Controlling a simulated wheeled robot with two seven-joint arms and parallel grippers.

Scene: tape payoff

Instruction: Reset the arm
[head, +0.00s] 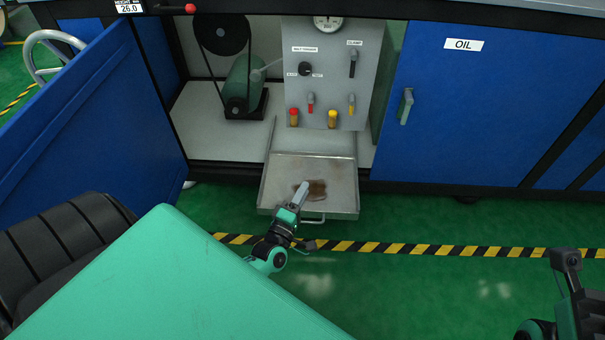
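My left gripper (302,192) reaches forward over the pulled-out metal tray (335,170) at the bottom of the open cabinet. Its grey tip shows as one narrow shape in front of a brown stain (317,189) on the tray. I cannot tell whether its fingers are apart, or whether the tip touches the tray. No held object shows. My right arm (567,290) shows only in part at the lower right corner, and its fingers are out of the frame.
A blue door (90,110) stands open on the left. The blue OIL door (485,100) is closed on the right. A grey control panel (330,75) with levers and knobs stands behind the tray, beside a green motor (240,80). Black-yellow tape (400,249) crosses the clear green floor.

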